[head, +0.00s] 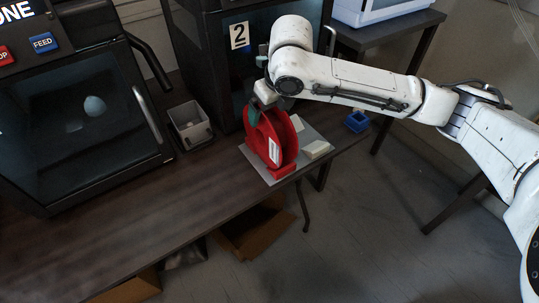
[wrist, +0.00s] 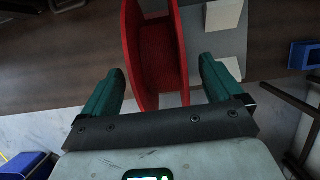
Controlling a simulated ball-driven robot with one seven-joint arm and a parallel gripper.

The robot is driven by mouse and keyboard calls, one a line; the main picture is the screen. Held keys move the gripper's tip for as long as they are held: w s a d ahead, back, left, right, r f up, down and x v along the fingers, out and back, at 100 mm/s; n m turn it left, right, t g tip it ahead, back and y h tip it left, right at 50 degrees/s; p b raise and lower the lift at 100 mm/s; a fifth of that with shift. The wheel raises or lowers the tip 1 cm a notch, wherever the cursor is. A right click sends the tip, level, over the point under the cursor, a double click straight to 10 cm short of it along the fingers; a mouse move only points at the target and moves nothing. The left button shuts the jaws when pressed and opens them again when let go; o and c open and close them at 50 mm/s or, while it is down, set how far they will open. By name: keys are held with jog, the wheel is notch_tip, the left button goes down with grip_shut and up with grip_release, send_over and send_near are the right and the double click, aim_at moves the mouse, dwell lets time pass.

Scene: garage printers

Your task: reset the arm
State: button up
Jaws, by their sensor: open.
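My arm reaches in from the right in the head view, with its wrist above a red spool (head: 272,139). My gripper (wrist: 160,82) shows in the wrist view as two green fingers set wide apart, open. The red spool also shows in the wrist view (wrist: 157,50), lying between and beyond the fingers. I cannot tell whether either finger touches it. In the head view the spool stands upright on a grey plate (head: 258,165) at the table edge, with a white label on its side. The gripper's fingers are mostly hidden there behind the wrist and spool.
A dark printer (head: 75,115) stands at the left, and another marked 2 (head: 240,36) behind the spool. A grey bin (head: 190,124) sits between them. White blocks (head: 317,149) lie on the plate. A blue box (head: 357,121) is to the right. The table's front left (head: 130,215) is clear.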

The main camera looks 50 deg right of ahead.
jog(key=v, duration=0.7)
